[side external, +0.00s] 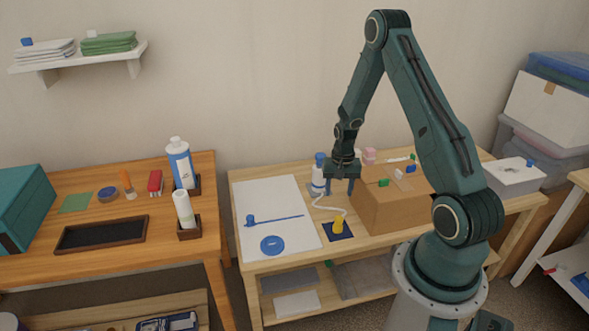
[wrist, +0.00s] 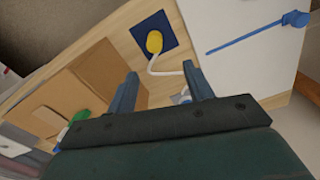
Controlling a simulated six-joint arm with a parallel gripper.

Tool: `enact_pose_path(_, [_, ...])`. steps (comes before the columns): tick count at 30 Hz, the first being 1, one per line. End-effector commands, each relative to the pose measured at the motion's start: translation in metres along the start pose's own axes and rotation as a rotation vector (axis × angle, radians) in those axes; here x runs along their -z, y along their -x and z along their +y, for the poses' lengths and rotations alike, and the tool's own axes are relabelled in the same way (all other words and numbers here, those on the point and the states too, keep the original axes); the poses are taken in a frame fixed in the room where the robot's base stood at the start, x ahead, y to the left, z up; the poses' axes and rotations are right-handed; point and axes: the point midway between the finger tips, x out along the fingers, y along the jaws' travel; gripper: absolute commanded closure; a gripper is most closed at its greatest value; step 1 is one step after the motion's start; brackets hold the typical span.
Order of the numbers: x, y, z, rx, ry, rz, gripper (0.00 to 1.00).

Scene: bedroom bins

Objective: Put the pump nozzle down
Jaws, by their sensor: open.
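A yellow piece with a curved white tube stands on a dark blue square pad (side external: 347,234). It looks like the pump nozzle (side external: 339,224), though I cannot be certain. It also shows in the wrist view (wrist: 154,42), beyond my fingertips; part of its tube is hidden by a finger. My gripper (side external: 341,189) is open and empty, pointing down above the table between a blue-topped white bottle (side external: 318,172) and a cardboard box. In the wrist view my gripper (wrist: 160,70) has its fingers wide apart. A blue piece with a long thin stem (side external: 275,219) lies on a white sheet.
The cardboard box (side external: 389,210) stands close to the right, with small blue and green items on top. The white sheet (side external: 262,189) also holds a blue disc (side external: 272,245). An orange table (side external: 100,212) with bottles and a dark tray stands left, across a gap.

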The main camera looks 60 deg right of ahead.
Motion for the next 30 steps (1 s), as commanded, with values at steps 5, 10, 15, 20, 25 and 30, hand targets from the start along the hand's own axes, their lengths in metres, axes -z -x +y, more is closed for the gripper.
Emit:
enact_pose_path(5, [-0.005, 0.044, -0.022, 0.014, 0.074, 0.037, 0.48])
enact_pose_path(10, [-0.018, 0.094, -0.044, 0.031, 0.164, 0.075, 0.48])
enact_pose_path(15, [-0.039, 0.141, -0.063, 0.048, 0.255, 0.113, 0.48])
enact_pose_path(20, [-0.063, 0.183, -0.076, 0.066, 0.340, 0.148, 0.48])
enact_pose_path(25, [-0.092, 0.223, -0.084, 0.086, 0.430, 0.185, 0.48])
enact_pose_path(30, [-0.124, 0.258, -0.088, 0.108, 0.520, 0.223, 0.48])
